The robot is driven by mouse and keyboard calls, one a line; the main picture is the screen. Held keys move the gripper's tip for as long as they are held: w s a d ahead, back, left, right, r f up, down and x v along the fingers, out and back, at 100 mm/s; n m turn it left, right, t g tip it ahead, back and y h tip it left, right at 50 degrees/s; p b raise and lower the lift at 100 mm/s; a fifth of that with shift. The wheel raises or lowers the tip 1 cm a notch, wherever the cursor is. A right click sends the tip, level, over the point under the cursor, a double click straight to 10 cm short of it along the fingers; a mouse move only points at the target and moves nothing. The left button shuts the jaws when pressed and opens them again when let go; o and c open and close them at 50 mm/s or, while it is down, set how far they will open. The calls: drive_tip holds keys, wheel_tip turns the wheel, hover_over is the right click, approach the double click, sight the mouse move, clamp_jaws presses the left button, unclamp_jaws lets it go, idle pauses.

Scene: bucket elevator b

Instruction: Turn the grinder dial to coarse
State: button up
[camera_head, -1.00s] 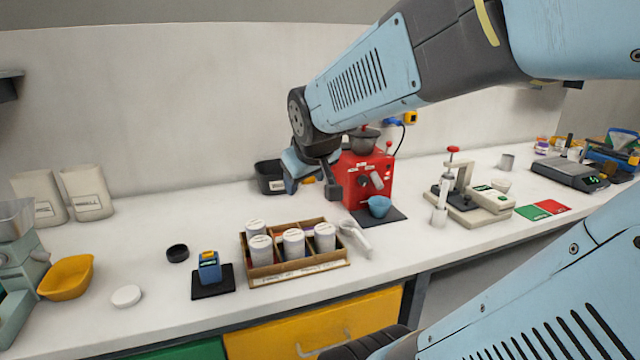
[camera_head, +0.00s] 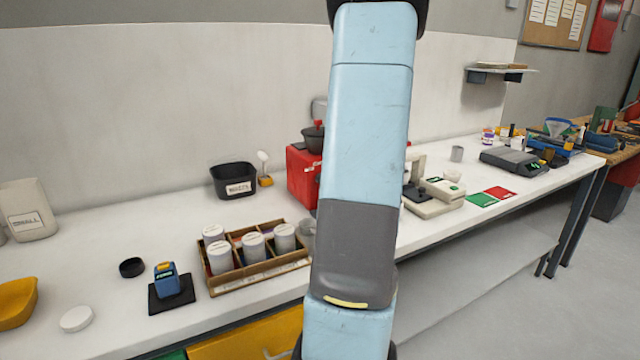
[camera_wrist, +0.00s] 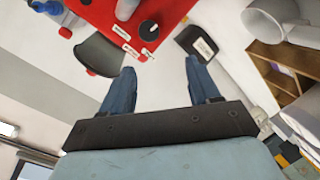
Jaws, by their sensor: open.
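The red grinder (camera_head: 302,180) stands on the bench behind my arm, which hides its front and right part in the head view. In the wrist view the grinder (camera_wrist: 168,12) shows at the top, with a round black dial (camera_wrist: 148,30) and small white labels beside it. A white mark is on the dial, but I cannot read its setting. My gripper (camera_wrist: 160,66) is open and empty. Its two blue-grey fingers point toward the grinder and the dial shows beyond their tips, apart from them. The head view hides my gripper behind the arm.
A black labelled bin (camera_head: 234,182) stands left of the grinder. A wooden rack (camera_head: 262,278) with white canisters is in front. A blue cup (camera_wrist: 52,8) is near the grinder. A beige device (camera_head: 436,200) stands to the right. Bench front left of the rack holds small items.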

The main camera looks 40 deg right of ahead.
drive_tip(key=s+d+f+t, duration=0.3)
drive_tip(key=s, duration=0.2)
drive_tip(key=w+d, duration=0.2)
drive_tip(key=w, duration=1.1)
drive_tip(key=shift+w+n+y, duration=0.25)
drive_tip(key=shift+n+y, duration=0.05)
drive_tip(key=shift+n, duration=0.1)
drive_tip(key=shift+r, duration=0.1)
drive_tip(key=shift+c, duration=0.2)
drive_tip(key=c, duration=1)
drive_tip(key=shift+a+m, duration=0.15)
drive_tip(key=shift+m, duration=2.25)
drive_tip(key=shift+f, duration=0.2)
